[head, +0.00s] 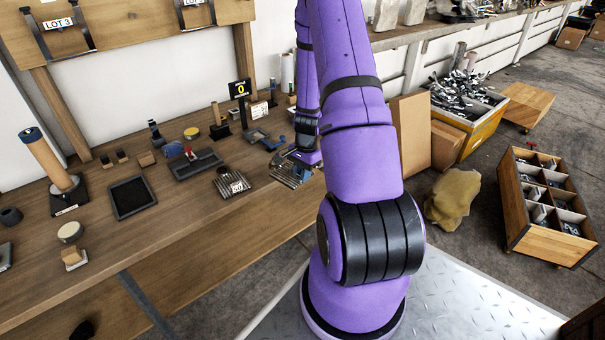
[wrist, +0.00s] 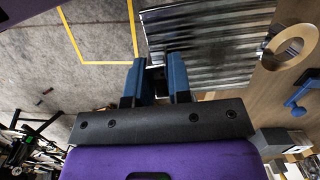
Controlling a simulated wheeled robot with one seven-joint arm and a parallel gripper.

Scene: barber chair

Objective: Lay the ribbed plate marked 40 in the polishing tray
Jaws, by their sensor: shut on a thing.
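A ribbed, shiny metal plate (head: 291,176) is at the bench's right part, beneath my gripper (head: 289,158). In the wrist view my gripper (wrist: 160,68) is shut on this ribbed plate (wrist: 215,45) near its edge, with blue fingers. Any mark on it is hidden or unreadable. A second ribbed plate (head: 230,186) lies on the bench to its left, with a small white label too small to read surely. A black square tray (head: 131,182) with a dark inside lies flat farther left and looks empty. Another dark tray (head: 196,165) stands behind the second plate, with a red thing at it.
The wooden bench (head: 180,225) is clear along its front. A sign showing 0 (head: 240,90) stands at the back. A wooden cylinder on a black base (head: 48,160) stands at the left. A round pad (head: 70,231) and several small tools lie about. A roll (wrist: 289,46) shows in the wrist view.

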